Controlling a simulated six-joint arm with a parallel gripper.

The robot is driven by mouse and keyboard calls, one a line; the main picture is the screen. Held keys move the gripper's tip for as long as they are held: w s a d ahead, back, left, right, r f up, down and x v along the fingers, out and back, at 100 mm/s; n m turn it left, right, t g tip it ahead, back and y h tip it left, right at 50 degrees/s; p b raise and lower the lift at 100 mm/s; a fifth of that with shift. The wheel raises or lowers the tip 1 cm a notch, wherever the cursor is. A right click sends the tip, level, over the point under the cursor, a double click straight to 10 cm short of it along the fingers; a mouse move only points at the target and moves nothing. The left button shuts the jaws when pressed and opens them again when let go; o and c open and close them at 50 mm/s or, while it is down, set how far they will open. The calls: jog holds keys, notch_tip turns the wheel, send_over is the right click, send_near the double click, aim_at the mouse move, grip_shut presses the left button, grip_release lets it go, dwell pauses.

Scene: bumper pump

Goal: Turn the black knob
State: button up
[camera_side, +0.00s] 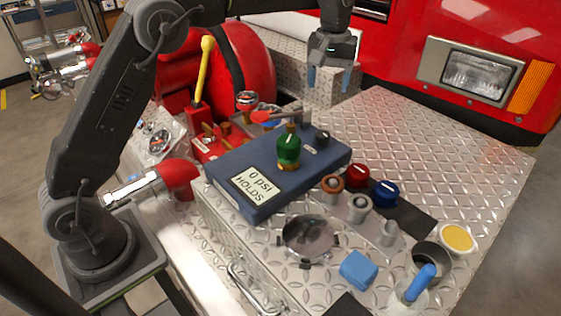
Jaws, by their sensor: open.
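The black knob (322,137) is a small dark round knob near the far right end of a blue box-like panel (225,165).
A yellow-handled lever (203,70) rises at left. The tread-plate deck (450,150) is clear at far right.

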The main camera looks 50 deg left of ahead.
aim_at(323, 133)
jog(key=shift+f, duration=0.15)
notch_tip(323, 133, down, 14)
jog(key=shift+r, duration=0.2)
dwell(0.5)
jog(key=shift+c, duration=0.2)
jog(key=c, duration=0.9)
